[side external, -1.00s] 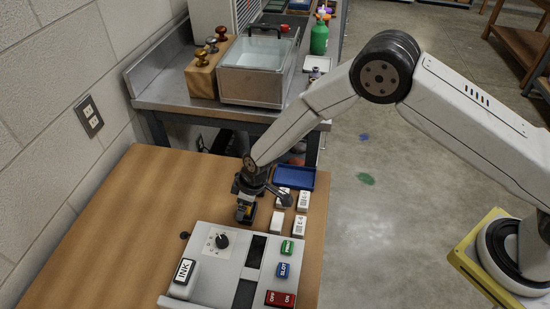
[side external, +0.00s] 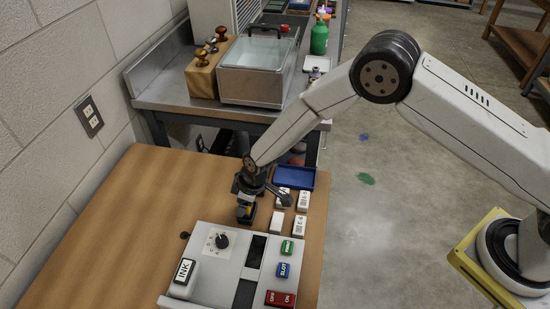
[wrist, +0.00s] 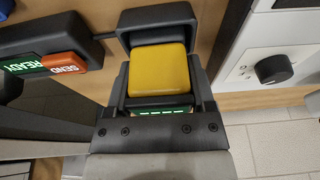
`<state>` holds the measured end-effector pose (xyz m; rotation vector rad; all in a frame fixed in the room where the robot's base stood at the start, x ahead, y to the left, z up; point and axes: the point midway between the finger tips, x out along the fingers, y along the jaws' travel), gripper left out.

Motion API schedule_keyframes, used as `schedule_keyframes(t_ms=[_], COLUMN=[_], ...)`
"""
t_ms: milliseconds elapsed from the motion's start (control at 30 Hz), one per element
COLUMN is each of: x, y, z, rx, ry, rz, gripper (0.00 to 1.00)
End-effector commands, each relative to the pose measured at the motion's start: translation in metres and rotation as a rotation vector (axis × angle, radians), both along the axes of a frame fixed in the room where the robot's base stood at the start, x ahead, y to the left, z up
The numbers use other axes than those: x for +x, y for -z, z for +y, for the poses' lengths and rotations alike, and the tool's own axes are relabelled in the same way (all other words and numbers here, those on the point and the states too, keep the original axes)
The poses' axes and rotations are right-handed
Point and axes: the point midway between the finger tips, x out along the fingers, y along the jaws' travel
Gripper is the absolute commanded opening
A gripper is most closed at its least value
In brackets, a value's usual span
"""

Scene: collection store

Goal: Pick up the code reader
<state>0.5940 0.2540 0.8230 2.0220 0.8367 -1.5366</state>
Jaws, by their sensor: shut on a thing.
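The code reader appears to be the dark, blocky thing with a yellow top (wrist: 157,70) in the wrist view. My gripper (wrist: 160,98) is shut on it, with a dark finger on either side. A small lit green strip with pale marks shows just below the yellow part. Whether the reader's underside touches the table cannot be told.
The grey machine (side external: 211,271) with a dial and labelled buttons stands in front of my gripper. Several white blocks (side external: 300,225) and a blue tray (side external: 295,177) lie to the right. A dark unit marked SEND and READY (wrist: 60,66) is at left. The table's left side (side external: 120,220) is clear.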

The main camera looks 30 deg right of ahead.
Motion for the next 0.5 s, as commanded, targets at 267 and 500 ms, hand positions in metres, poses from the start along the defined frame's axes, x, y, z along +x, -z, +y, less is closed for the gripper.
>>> schedule_keyframes(t_ms=[267,500], x=[0.001,0.001], y=[-0.009,-0.034], z=[0.000,0.001], rx=[0.001,0.002], ry=[-0.001,0.000], rz=[-0.002,-0.004], gripper=[0.11,0.11])
